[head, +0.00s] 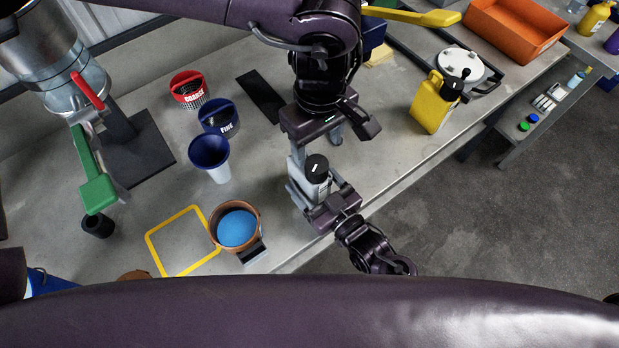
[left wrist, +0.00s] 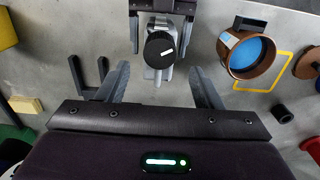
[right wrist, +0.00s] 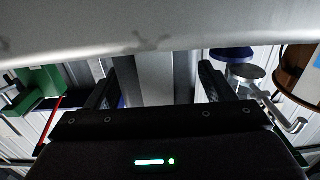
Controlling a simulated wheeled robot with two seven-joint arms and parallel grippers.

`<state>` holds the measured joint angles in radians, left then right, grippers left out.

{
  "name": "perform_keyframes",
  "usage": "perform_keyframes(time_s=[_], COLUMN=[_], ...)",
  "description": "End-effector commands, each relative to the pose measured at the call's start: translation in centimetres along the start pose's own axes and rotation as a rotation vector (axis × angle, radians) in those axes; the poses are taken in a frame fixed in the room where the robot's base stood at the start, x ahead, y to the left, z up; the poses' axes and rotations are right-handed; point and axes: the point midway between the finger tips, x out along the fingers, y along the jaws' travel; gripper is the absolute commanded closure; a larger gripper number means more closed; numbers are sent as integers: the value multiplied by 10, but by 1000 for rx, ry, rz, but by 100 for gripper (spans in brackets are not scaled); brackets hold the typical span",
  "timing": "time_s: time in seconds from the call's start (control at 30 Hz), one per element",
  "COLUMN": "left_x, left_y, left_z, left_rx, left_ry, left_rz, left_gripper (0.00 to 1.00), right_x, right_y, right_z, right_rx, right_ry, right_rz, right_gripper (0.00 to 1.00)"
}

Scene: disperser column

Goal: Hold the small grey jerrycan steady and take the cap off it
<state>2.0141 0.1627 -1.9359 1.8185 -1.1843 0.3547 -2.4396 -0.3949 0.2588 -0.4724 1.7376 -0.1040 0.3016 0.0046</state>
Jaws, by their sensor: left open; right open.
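The small grey jerrycan (head: 323,188) stands upright near the front edge of the table, its black cap (head: 317,166) on top. My right gripper (head: 316,186) is open, its fingers on either side of the can body; contact cannot be told. In the right wrist view the can (right wrist: 155,80) shows between the fingers, upside down. My left gripper (head: 316,146) is open and empty, just behind and above the can. In the left wrist view the cap (left wrist: 159,49), with a white mark, lies between and beyond the open fingertips. The can body is partly hidden by both grippers.
A yellow jerrycan (head: 430,105) and a lidded pot (head: 484,88) stand to the right. The table ends close in front of the can.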

Motion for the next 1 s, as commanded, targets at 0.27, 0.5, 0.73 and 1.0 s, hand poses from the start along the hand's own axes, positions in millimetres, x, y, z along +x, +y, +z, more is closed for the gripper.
perform_keyframes(time_s=[0.27,0.5,0.73,1.0], left_x=[0,0,-3,-42], left_y=[0,0,0,1], left_z=[0,0,0,3], left_rx=[0,0,14,230], left_ry=[0,0,0,1], left_rz=[0,0,1,1], left_gripper=[40,40,34,34], right_x=[0,0,0,0], right_y=[0,0,0,0], right_z=[0,0,0,0], right_rx=[0,0,0,0], right_ry=[0,1,1,1], right_rz=[0,0,0,0], right_gripper=[42,73,90,91])
